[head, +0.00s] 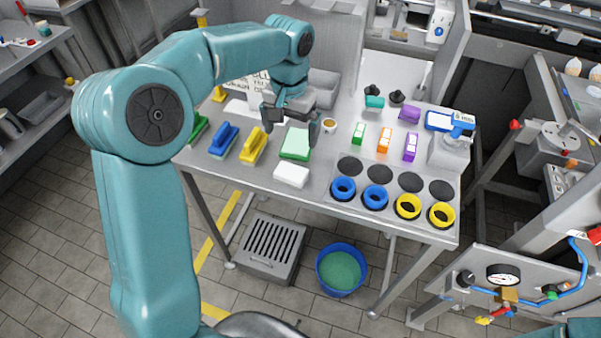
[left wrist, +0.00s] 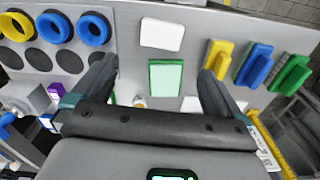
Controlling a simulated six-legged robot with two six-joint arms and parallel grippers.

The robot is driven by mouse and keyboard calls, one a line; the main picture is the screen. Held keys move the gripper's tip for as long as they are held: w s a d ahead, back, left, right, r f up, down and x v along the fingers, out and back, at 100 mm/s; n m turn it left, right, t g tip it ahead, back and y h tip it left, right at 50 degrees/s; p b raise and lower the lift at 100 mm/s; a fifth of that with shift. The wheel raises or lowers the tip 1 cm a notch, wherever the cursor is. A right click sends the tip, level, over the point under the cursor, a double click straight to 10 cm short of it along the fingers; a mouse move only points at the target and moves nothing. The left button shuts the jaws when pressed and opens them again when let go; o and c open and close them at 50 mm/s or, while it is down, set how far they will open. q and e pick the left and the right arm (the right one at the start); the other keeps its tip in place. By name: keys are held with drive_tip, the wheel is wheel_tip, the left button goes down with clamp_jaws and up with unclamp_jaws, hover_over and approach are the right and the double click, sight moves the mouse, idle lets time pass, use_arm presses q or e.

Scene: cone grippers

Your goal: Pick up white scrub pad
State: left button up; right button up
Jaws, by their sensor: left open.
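The white scrub pad (head: 291,175) lies flat on the metal table near its front edge, in front of a green pad (head: 296,143). In the left wrist view the white pad (left wrist: 162,34) is beyond my fingertips, with the green pad (left wrist: 165,76) between it and my gripper. My left gripper (head: 290,135) is open and empty above the table, over the area of the green pad. Its two fingers also show in the left wrist view (left wrist: 158,72), spread wide on either side of the green pad. My right gripper is not in view.
Yellow (head: 254,145) and blue (head: 223,140) handled brushes stand left of the pads. Blue rings (head: 343,188), yellow rings (head: 408,206) and black discs (head: 350,165) lie at the right. A small cup (head: 330,125) stands behind. A blue bucket (head: 341,269) is on the floor.

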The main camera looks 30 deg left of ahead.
use_arm(q)
hover_over(291, 171)
drive_tip(key=f, duration=0.9)
drive_tip(key=shift+s+f, duration=0.25)
drive_tip(key=shift+f+p, duration=0.25)
drive_tip(key=shift+p, duration=0.1)
drive_tip(key=f, duration=0.2)
drive_tip(key=f+p, duration=0.1)
drive_tip(key=f, duration=0.1)
drive_tip(key=shift+w, duration=0.25)
drive_tip(key=shift+f, duration=0.45)
drive_tip(key=shift+s+r, duration=0.1)
drive_tip(key=c, duration=0.8)
